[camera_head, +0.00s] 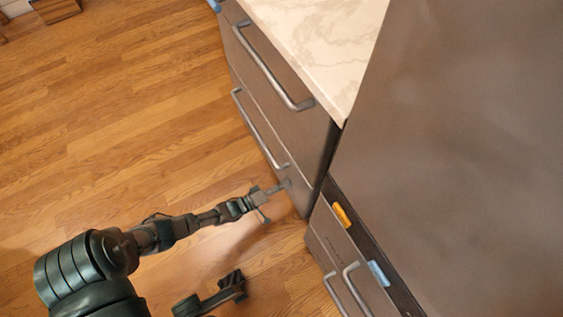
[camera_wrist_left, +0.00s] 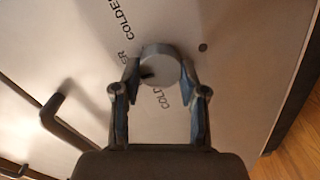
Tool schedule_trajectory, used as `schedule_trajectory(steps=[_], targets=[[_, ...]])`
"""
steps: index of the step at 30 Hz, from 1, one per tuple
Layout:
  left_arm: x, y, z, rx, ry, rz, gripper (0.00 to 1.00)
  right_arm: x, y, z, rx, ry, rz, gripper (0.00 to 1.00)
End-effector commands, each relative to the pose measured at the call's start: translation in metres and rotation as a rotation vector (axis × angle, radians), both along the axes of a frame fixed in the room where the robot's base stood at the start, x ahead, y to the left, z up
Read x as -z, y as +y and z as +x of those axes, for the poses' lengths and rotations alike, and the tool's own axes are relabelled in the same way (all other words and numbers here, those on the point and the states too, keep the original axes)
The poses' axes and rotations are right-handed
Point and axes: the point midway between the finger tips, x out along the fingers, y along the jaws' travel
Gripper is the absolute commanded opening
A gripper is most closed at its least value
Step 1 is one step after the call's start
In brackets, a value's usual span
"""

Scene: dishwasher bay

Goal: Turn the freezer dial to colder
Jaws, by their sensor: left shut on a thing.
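The round grey dial (camera_wrist_left: 158,66) sits on a pale panel (camera_wrist_left: 85,50) in the left wrist view, with a dark mark on its left part. Black "COLDER" lettering (camera_wrist_left: 127,18) is printed above it, and more lettering is partly covered below it. My left gripper (camera_wrist_left: 160,78) has one finger on each side of the dial and is shut on it. In the head view my left gripper (camera_head: 274,190) reaches the lower end of the drawer front (camera_head: 270,125); the dial is too small to make out there. A dark part of mine (camera_head: 225,290) at the bottom may be the right gripper, its jaws unclear.
Long bar handles (camera_head: 272,72) stick out from the drawer fronts; one handle (camera_wrist_left: 60,120) shows left of the dial. A pale countertop (camera_head: 320,40) lies above. An open drawer (camera_head: 345,250) holds a yellow thing (camera_head: 341,214) and a blue thing (camera_head: 378,273).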

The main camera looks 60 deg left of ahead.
Motion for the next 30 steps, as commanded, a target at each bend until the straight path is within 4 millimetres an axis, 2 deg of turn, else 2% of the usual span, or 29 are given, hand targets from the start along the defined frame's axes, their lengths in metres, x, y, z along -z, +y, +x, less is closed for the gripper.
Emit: schedule_trajectory(steps=[1, 9, 24, 25, 27, 30], targets=[[0.002, 0.0051, -0.0011, -0.008, 0.008, -0.019, 0.07, 0.0006, 0.0001, 0.0001, 0.0, 0.001, 0.0, 0.0], [0.0029, 0.0058, -0.0014, -0.009, 0.016, -0.1, 0.07, 0.0007, 0.0001, 0.0002, 0.0, 0.001, 0.0, 0.0], [0.0035, 0.007, -0.0016, -0.011, 0.019, -0.117, 0.07, 0.0007, 0.0001, 0.0003, 0.0, 0.001, -0.001, 0.0], [0.0036, 0.0071, -0.0017, -0.011, 0.019, -0.117, 0.47, 0.0007, 0.0001, 0.0003, 0.0, 0.001, -0.001, 0.0], [0.0035, 0.0066, -0.0017, -0.01, 0.018, -0.116, 0.65, 0.0007, 0.0001, 0.0003, 0.0, 0.001, -0.001, 0.0], [0.0027, 0.0049, -0.0013, -0.008, 0.016, -0.117, 0.67, 0.0007, 0.0002, 0.0002, 0.0, 0.001, -0.001, 0.0]])
